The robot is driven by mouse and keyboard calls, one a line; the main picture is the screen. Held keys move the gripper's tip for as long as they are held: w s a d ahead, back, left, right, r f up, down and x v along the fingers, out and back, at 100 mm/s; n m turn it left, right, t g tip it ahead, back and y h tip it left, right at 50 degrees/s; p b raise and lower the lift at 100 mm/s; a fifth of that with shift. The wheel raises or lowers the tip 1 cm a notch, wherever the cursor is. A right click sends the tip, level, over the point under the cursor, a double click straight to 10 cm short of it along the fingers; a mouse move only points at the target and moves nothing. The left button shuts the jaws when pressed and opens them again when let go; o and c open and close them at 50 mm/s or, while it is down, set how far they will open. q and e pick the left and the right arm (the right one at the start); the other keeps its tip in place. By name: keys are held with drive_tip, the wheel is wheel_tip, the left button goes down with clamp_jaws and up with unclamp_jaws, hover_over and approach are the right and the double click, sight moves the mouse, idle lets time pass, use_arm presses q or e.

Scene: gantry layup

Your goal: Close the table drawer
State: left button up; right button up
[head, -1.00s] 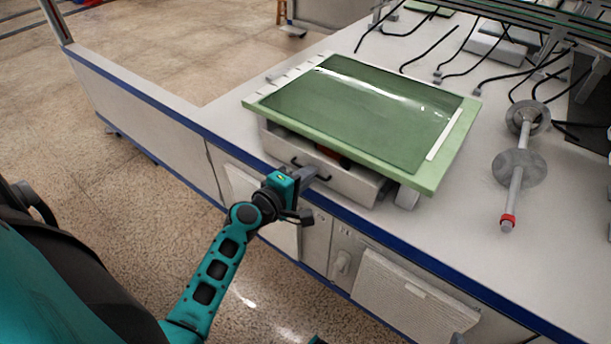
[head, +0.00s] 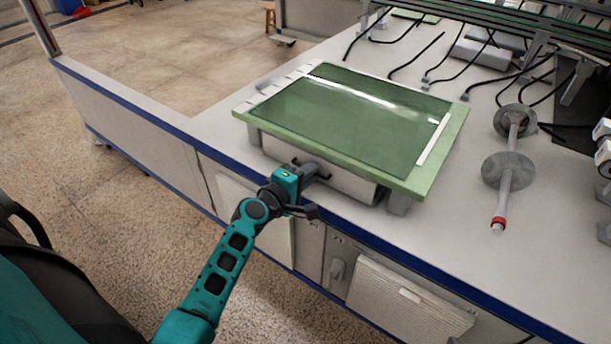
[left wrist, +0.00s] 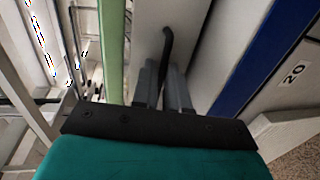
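The drawer (head: 345,183) is a pale grey box under the green-framed glass panel (head: 370,112) on the table. Its front lies close under the panel's near edge, and no inside shows. A dark bar handle (left wrist: 168,45) is on the drawer front. My left gripper (head: 318,172) is at the drawer front. In the left wrist view my left gripper's grey fingers (left wrist: 163,85) stand close together with the handle running between them; they appear shut on it. My right gripper is out of view.
The white table (head: 440,235) has a blue edge and cabinet fronts below. Black cables (head: 415,60) lie at the back. Open floor (head: 150,60) is at the left.

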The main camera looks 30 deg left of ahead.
use_arm(q)
drive_tip(key=o, duration=0.4)
drive_tip(key=shift+w, duration=0.1)
drive_tip(key=shift+c, duration=0.2)
drive_tip(key=shift+s+r, duration=0.1)
drive_tip(key=shift+s, duration=0.4)
drive_tip(key=p+v, duration=0.1)
drive_tip(key=v, duration=1.1)
drive_tip(key=shift+a, duration=0.1)
